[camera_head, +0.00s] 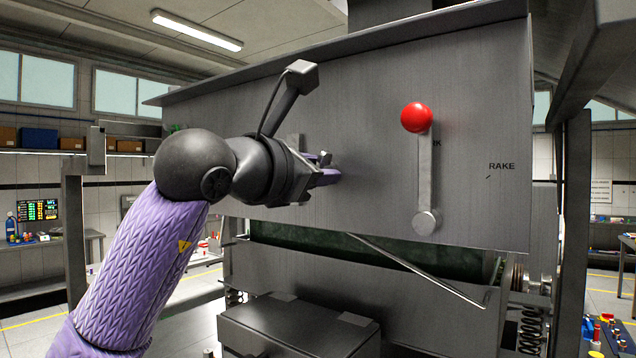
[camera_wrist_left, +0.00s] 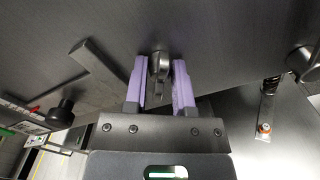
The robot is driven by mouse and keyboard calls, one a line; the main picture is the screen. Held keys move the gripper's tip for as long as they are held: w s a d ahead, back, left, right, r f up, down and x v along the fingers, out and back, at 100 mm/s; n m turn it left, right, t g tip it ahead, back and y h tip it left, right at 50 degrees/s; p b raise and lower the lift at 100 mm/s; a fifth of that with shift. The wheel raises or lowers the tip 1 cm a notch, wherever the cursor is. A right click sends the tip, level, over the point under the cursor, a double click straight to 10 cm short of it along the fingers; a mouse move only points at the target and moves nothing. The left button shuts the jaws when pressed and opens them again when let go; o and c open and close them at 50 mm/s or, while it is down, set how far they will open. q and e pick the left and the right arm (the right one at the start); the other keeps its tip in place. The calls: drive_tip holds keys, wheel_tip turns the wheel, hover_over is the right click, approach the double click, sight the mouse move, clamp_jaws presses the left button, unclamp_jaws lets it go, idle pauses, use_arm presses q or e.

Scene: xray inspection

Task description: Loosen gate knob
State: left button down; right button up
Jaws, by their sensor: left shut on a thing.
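The gate knob is a small metal knob on the front of the grey machine panel (camera_head: 380,120). In the left wrist view the gate knob (camera_wrist_left: 158,66) sits between the two purple fingers near their tips. My left gripper (camera_head: 328,177) is shut on it, with its fingers pointing at the panel. In the head view the gripper and wrist cover most of the knob, and only a bit of metal shows by the fingers. My right gripper is not in view.
A lever with a red ball (camera_head: 417,117) stands upright on the panel, right of my left gripper. A thin metal rod (camera_head: 415,268) slants below the panel. A dark box (camera_head: 300,330) stands below. Thick frame posts (camera_head: 573,230) flank the machine.

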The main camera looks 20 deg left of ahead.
use_arm(q)
drive_tip(key=n+b, duration=0.2)
drive_tip(key=n, duration=0.4)
drive_tip(key=shift+f+b, duration=0.2)
drive_tip(key=shift+b, duration=0.1)
drive_tip(key=n+b, duration=0.2)
drive_tip(key=n, duration=0.4)
drive_tip(key=shift+r, duration=0.1)
drive_tip(key=shift+n, duration=0.4)
drive_tip(key=c, duration=0.7)
unclamp_jaws()
